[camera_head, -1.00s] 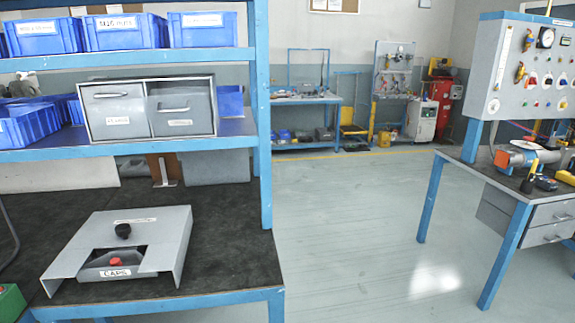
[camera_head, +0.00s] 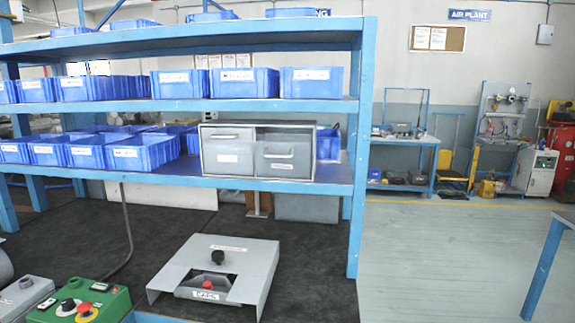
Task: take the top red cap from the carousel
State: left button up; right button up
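The carousel is a grey sheet-metal housing (camera_head: 252,262) standing on the dark bench top. It has a black knob (camera_head: 218,257) on its top and a front label that appears to read CAPS. A red cap (camera_head: 207,284) shows in the front opening of the housing, just behind the label. Whether other caps lie under it is hidden by the housing. Neither of my grippers shows in the head view.
A blue shelf rack (camera_head: 190,105) with several blue bins (camera_head: 236,82) and a grey two-drawer cabinet (camera_head: 257,150) rises behind the carousel.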

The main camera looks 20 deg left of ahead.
aim_at(207, 286)
jog(key=u, duration=0.55)
jog(key=i, duration=1.05)
jog(key=z, duration=0.25)
